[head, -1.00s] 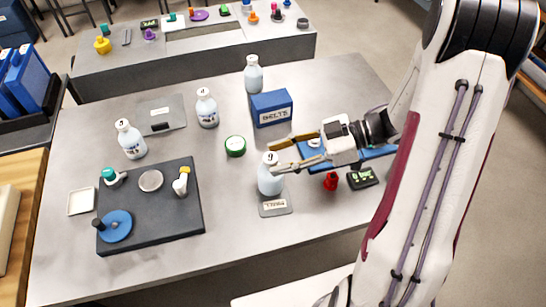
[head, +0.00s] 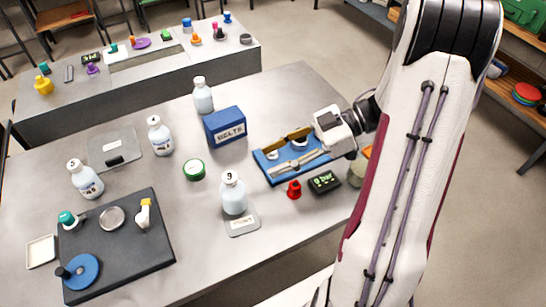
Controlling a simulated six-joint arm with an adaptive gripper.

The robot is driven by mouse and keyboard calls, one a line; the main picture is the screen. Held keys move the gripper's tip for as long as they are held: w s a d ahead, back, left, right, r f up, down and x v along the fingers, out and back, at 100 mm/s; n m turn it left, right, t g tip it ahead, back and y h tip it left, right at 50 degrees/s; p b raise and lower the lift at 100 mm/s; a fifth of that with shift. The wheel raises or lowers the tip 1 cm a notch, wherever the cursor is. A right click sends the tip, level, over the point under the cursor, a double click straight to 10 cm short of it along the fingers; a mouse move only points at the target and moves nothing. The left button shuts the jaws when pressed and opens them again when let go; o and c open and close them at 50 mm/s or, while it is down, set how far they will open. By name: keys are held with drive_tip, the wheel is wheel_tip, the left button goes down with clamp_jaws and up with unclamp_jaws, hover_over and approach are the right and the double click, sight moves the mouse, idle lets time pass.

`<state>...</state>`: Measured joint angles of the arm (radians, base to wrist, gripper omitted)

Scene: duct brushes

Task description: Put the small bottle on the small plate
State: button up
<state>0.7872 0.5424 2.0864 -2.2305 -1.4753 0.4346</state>
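A pale blue bottle marked 9 (head: 233,194) stands upright at the small grey labelled plate (head: 242,228). Its base overlaps the plate's back part and appears to rest on it. My gripper (head: 288,152) is to the right of this bottle, apart from it, over the blue tray (head: 268,174). Its two fingers look spread, with no bottle between them. Similar bottles stand at the left (head: 86,180), further back (head: 160,137) and at the back edge (head: 203,96). A larger grey plate (head: 128,146) lies between the first two.
A blue box labelled BELTS (head: 226,128) stands behind bottle 9. A green round tin (head: 194,169), a red piece (head: 294,190) and a dark device (head: 324,182) are nearby. A dark board (head: 150,245) with small parts lies front left, beside a white dish (head: 41,251).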

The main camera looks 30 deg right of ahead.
idle(0.4)
drive_tip(key=w+d+r+m+t+h, duration=0.1)
drive_tip(key=w+r+t+h, duration=0.2)
drive_tip(key=w, duration=0.4)
drive_tip(key=w+d+r+m+t+h, duration=0.1)
drive_tip(key=w+r+t+h, duration=0.3)
drive_tip(key=w, duration=0.3)
drive_tip(key=d+r+m+t+h, duration=0.1)
drive_tip(key=d+r+m+h, duration=0.15)
drive_tip(key=r+h, duration=0.2)
drive_tip(key=d+r+m+t+h, duration=0.2)
drive_tip(key=r+m+h, duration=0.15)
drive_tip(key=r, duration=0.25)
drive_tip(key=s+a+m+g+h, duration=0.1)
drive_tip(key=s+m+g+h, duration=0.3)
drive_tip(key=s, duration=0.7)
drive_tip(key=s+a+f+m+g+y, duration=0.1)
drive_tip(key=s+a+f+y, duration=0.2)
drive_tip(key=s+a, duration=0.3)
drive_tip(key=s+a+f+m+g+y, duration=0.2)
drive_tip(key=s+a, duration=0.4)
drive_tip(key=s, duration=0.5)
drive_tip(key=shift+a+f+y, duration=0.2)
drive_tip(key=shift+f+y, duration=0.25)
drive_tip(key=shift+y, duration=0.05)
